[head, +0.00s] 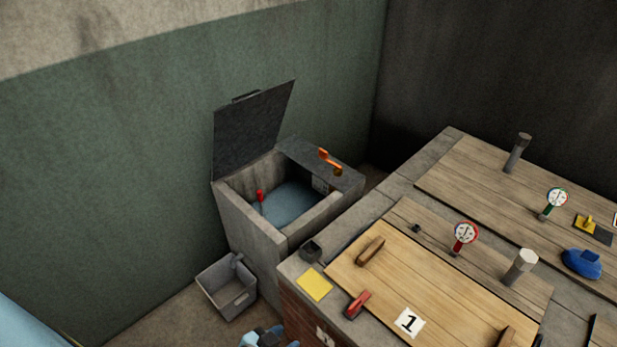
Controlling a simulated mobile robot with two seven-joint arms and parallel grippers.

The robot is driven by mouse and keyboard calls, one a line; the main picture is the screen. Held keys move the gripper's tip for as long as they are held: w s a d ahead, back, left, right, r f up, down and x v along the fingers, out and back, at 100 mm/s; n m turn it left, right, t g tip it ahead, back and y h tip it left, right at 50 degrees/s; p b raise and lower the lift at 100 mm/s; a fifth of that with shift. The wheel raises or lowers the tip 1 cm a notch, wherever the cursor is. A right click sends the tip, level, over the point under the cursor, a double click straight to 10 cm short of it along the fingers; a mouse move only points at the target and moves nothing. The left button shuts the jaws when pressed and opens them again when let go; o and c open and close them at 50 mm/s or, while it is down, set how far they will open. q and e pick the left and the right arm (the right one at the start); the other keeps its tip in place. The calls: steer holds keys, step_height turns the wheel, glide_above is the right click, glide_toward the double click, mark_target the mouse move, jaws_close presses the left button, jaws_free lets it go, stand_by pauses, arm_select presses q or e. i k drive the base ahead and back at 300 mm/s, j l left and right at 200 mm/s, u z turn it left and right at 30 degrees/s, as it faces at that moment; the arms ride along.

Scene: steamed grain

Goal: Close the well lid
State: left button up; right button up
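The well is a grey stone box (248,229) against the green wall. Its dark lid (252,130) stands open, tilted up on the left side of the box with a small handle at its top edge. Blue water (290,203) shows inside, with a red-handled item (260,196) at its left. A dark fixed panel covers the back right of the box and carries an orange-red lever (329,160). No gripper fingers show in the head view, so neither gripper can be placed relative to the lid.
A grey bin (228,288) stands on the floor in front of the well. At the right, a stone and brick counter has wooden covers (430,283), gauges (465,234), a yellow sheet (314,284), a red-handled tool (357,304) and a blue object (582,263).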

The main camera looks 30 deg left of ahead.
mark_target(248, 129)
steer(key=u, duration=1)
steer(key=i+j+u, duration=0.1)
steer(key=i+j, duration=0.4)
steer(key=j, duration=0.2)
steer(key=j+u, duration=0.05)
